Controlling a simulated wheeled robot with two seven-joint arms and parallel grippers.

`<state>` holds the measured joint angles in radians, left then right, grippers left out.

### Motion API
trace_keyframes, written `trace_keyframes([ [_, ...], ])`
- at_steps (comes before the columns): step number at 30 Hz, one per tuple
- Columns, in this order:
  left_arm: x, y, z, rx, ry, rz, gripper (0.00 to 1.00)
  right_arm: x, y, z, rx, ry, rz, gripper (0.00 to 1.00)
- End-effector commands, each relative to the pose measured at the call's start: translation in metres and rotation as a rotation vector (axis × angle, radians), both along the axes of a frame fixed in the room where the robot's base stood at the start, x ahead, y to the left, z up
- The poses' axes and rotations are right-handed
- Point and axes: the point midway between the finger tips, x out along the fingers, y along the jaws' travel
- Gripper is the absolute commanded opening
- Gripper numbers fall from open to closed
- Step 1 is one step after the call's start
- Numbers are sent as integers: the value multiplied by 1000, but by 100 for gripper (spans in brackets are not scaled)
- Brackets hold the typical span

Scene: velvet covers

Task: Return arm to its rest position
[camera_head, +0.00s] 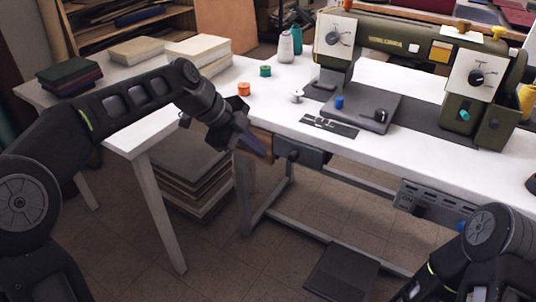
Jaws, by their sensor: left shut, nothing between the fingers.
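My left arm reaches in from the left. Its gripper (256,150) hangs at the front edge of the table, by the left end of the sewing machine table, pointing down and to the right. The left gripper is shut, with nothing held. My right arm shows only in part at the bottom right corner, and its gripper is out of the picture.
A green sewing machine (408,50) stands on the white table (385,152). Orange (244,89) and green (265,71) spools sit left of it. Stacked books (68,76) and pale blocks (198,50) lie on the left table. A pedal (341,272) lies below.

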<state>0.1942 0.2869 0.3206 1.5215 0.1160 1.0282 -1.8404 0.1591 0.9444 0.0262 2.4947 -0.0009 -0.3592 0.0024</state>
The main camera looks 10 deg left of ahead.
Motion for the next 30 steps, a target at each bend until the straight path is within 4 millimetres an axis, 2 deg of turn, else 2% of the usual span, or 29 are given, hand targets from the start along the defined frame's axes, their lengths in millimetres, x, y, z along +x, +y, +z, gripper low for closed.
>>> trace_keyframes([
  [4, -4, 7, 10, 1, 0, 0, 0, -1, 1, 3, 1, 1, 2, 36],
  [17, -4, 8, 11, -4, 7, 10, 0, -1, 1, 3, 1, 2, 2, 36],
  [20, -1, 8, 12, -24, 26, 70, 0, -1, 1, 2, 1, 2, 2, 36],
  [24, 23, 10, 14, -106, 49, 297, 0, -1, 1, 2, 1, 2, 2, 36],
  [26, 34, 11, 4, -161, 77, 438, 0, -1, 1, 2, 1, 1, 2, 36],
  [27, 40, 12, -10, -205, 108, 544, 0, -1, 1, 2, 1, 1, 2, 36],
  [29, 47, 10, -46, -275, 180, 715, 0, -1, 1, 2, 1, 1, 2, 36],
  [30, 48, 8, -76, -325, 238, 833, 0, -1, 1, 2, 1, 1, 2, 36],
])
